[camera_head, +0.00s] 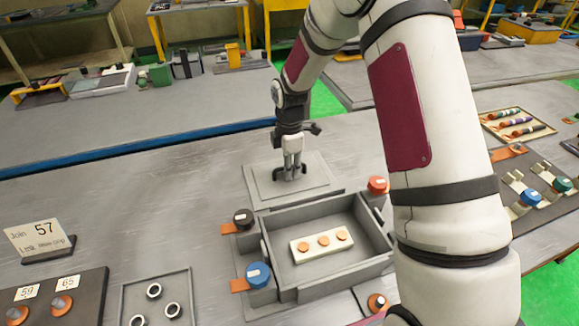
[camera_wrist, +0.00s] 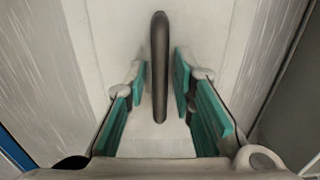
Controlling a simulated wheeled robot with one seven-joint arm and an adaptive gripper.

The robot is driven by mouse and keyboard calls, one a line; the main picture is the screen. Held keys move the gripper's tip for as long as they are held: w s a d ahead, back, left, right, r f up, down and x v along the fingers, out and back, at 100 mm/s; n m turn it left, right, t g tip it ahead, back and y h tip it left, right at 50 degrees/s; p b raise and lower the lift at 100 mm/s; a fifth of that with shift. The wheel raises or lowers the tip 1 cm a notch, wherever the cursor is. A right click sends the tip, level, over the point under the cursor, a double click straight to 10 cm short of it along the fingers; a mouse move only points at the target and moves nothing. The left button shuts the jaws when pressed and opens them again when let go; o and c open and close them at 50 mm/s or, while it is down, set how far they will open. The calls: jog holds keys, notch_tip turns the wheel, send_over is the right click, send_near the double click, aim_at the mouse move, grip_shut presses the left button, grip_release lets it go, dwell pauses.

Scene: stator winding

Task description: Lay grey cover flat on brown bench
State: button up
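The grey cover (camera_head: 316,180) is a flat rectangular plate with a raised centre panel and a dark bar handle. It appears to lie flat on the bench (camera_head: 200,180), just behind an open grey box; the bench looks grey here. My gripper (camera_head: 290,174) is down at the handle from above. In the wrist view the handle (camera_wrist: 160,70) stands between my gripper's teal-padded fingers (camera_wrist: 158,92), with a narrow gap on each side. The fingers are open around it and do not appear to touch it. The cover's underside is hidden.
The open box (camera_head: 285,222) holds a white block (camera_head: 321,245) with three orange discs. Black (camera_head: 243,219), blue (camera_head: 258,275) and orange (camera_head: 377,185) knobs surround it. A tray of rings (camera_head: 160,300) lies front left. The bench left of the cover is clear.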

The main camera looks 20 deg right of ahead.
jog(key=shift+r, duration=0.15)
jog(key=s+r+m+t, duration=0.1)
jog(key=s+r+m, duration=0.15)
jog(key=r, duration=0.75)
jog(key=s+r+m, duration=0.1)
jog(key=s+r, duration=0.2)
jog(key=r, duration=0.7)
jog(key=s+r+m+t, duration=0.2)
jog(key=s+r+m, duration=0.2)
jog(key=s, duration=0.9)
jog(key=s+r+m+t, duration=0.1)
jog(key=s+r+m, duration=0.3)
jog(key=s+m, duration=0.6)
jog(key=s, duration=0.2)
jog(key=shift+s+d+t+b, duration=0.15)
jog(key=shift+s+t+b, duration=0.15)
jog(key=shift+s+t, duration=0.1)
jog(key=shift+m, duration=0.25)
